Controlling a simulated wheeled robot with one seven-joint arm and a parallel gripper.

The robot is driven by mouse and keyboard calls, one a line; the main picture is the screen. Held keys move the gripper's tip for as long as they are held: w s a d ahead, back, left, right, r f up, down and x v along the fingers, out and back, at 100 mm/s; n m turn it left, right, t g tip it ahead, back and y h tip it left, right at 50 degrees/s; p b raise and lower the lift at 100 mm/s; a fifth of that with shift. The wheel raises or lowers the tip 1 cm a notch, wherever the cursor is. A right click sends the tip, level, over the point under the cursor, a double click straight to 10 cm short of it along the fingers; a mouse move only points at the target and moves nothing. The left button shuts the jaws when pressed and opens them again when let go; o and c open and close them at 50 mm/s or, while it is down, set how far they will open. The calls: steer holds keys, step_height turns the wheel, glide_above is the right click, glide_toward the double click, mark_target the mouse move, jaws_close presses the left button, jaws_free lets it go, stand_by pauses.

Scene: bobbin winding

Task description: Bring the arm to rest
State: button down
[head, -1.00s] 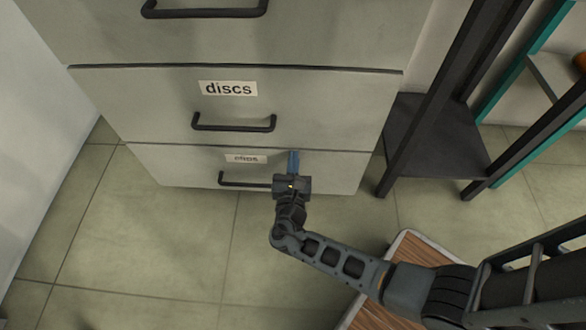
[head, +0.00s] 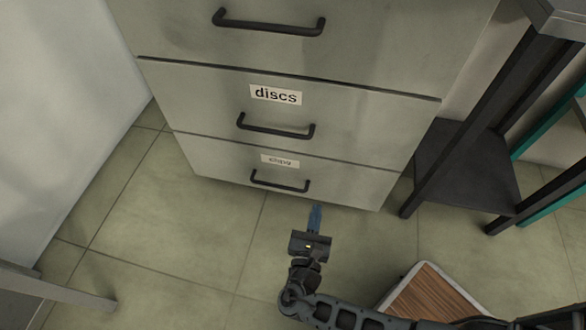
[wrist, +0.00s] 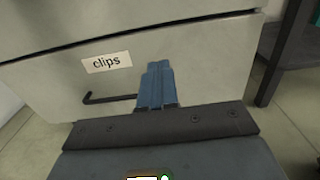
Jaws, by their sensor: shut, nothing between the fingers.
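My gripper (head: 315,216) is in front of the lowest drawer in the head view, its blue fingers shut together with nothing between them. It is apart from the drawer handle (head: 280,182). In the wrist view the blue fingers (wrist: 158,80) point toward the front of the drawer labelled "clips" (wrist: 107,63). My arm reaches in from the bottom of the head view, partly cut off by the edge.
The grey drawer cabinet (head: 340,128) has its visible drawers shut, one labelled "discs" (head: 276,95). A dark shelf stand (head: 465,165) is at right. A wood-topped piece (head: 432,300) lies near my arm at lower right. Tiled floor is open at left.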

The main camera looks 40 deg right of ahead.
steer(key=s+f+m+g+y, duration=0.2)
steer(key=s+f+m+y, duration=0.1)
steer(key=s, duration=0.4)
steer(key=s+f+m+g+y, duration=0.1)
steer(key=s+f+m+y, duration=0.25)
steer(key=s, duration=0.25)
steer(key=s+a+r+m+y, duration=0.5)
steer(key=s+r+m+y, duration=0.1)
steer(key=s+r+m, duration=0.15)
step_height(320, 180, up, 56)
steer(key=s+m+t+y+p, duration=0.1)
steer(key=m+t+p, duration=0.6)
steer(key=p, duration=2)
steer(key=m+y, duration=0.1)
steer(key=m, duration=0.3)
steer(key=shift+s+a+f, duration=0.25)
steer(key=shift+s+a, duration=0.05)
steer(key=shift+s, duration=0.05)
